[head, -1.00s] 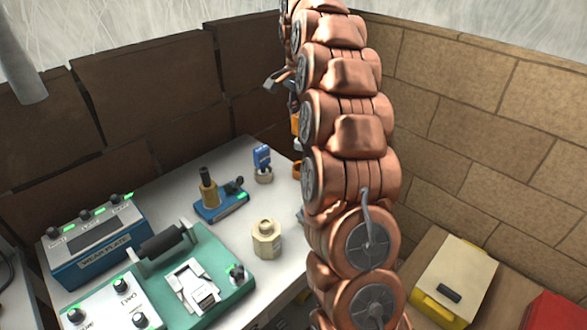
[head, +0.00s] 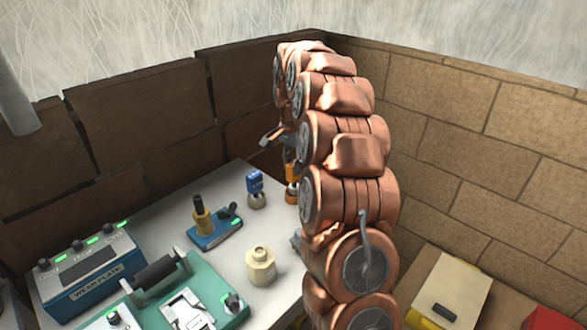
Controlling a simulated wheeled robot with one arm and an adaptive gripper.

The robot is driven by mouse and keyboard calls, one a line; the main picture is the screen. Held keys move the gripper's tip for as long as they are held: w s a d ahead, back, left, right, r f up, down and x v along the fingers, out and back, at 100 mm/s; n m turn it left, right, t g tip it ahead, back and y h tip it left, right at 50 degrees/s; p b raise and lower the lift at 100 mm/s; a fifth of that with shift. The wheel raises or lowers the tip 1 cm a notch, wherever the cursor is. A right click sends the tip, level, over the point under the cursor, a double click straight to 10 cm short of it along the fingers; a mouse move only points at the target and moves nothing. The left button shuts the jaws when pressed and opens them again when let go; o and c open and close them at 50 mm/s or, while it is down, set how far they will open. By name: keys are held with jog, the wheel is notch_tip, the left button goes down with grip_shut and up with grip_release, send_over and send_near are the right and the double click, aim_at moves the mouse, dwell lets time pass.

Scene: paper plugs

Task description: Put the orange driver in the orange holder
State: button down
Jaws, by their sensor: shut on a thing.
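My gripper (head: 284,142) is partly hidden behind my copper arm at the back of the table. It is shut on the orange driver (head: 291,172), which hangs below it, its right side covered by the arm. The orange holder (head: 291,196) stands on the table directly below the driver, also partly covered. The driver's lower end is at or just above the holder; I cannot tell whether it is inside. A blue driver (head: 255,181) stands upright in its own holder (head: 257,200) to the left.
A blue device with a brass post (head: 203,218) stands left of the blue driver. A cream knob-like piece (head: 260,266) is nearer. A teal machine (head: 205,290) and a blue box (head: 88,270) fill the front left. Brick walls close the back.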

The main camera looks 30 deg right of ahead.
jog(key=shift+f, duration=1.05)
jog(key=shift+f, duration=0.1)
jog(key=c, duration=0.9)
grip_release()
notch_tip(320, 180, up, 10)
jog(key=shift+w+r+b, duration=0.1)
jog(key=shift+r+b, duration=0.15)
jog(key=shift+b, duration=0.7)
jog(key=shift+r, duration=0.85)
jog(key=shift+a, duration=0.15)
